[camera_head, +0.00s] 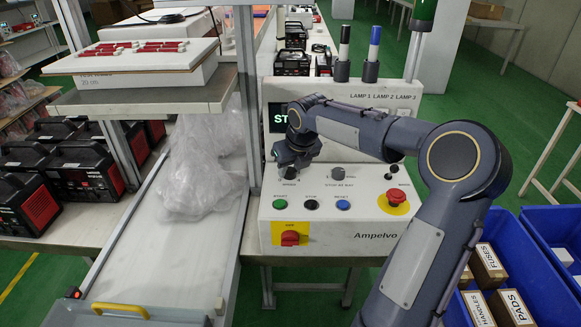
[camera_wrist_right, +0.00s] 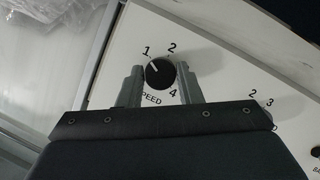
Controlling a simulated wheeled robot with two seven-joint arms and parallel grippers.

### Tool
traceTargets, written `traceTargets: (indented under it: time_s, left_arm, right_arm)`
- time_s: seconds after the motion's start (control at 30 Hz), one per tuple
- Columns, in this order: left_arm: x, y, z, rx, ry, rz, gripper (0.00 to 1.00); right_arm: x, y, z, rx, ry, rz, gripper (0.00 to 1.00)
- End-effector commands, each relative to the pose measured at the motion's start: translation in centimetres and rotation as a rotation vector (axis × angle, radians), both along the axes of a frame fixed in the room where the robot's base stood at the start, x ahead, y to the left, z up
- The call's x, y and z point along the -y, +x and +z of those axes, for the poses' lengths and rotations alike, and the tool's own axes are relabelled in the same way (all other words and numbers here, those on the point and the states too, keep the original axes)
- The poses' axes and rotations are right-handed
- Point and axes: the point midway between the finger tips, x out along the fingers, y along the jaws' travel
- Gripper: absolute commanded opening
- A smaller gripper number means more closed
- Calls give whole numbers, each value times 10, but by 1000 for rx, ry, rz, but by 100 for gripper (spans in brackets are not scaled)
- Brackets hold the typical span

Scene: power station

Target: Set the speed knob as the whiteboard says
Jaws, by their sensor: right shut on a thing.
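The black speed knob (camera_wrist_right: 161,74) is on the white control panel (camera_head: 335,220). In the right wrist view, its white pointer line aims up and left at the number 1. The 2 and 4 also show around it; the 3 is hidden by a finger or out of sight. My right gripper (camera_wrist_right: 158,84) has one grey finger on each side of the knob and is shut on it. In the head view, my right gripper (camera_head: 291,163) covers the knob just above the SPEED label. My left gripper is not in view. I see no readable whiteboard.
Another black knob (camera_head: 337,173) is just right of my gripper. Green, black and blue buttons (camera_head: 343,205) sit below it. A red emergency stop (camera_head: 396,195) and a red switch (camera_head: 290,238) are on the panel. A metal post (camera_head: 246,100) stands close left.

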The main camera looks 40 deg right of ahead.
Motion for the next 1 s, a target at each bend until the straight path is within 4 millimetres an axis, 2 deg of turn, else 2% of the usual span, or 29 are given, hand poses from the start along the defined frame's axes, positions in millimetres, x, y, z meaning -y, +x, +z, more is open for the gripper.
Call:
traceTargets:
  time_s: [0.37, 1.0]
  left_arm:
    - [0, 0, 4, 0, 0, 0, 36]
    - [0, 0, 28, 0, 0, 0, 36]
  right_arm:
    - [-2, 1, 1, 0, -2, -96, 9]
    - [-5, 3, 3, -1, -2, -663, 9]
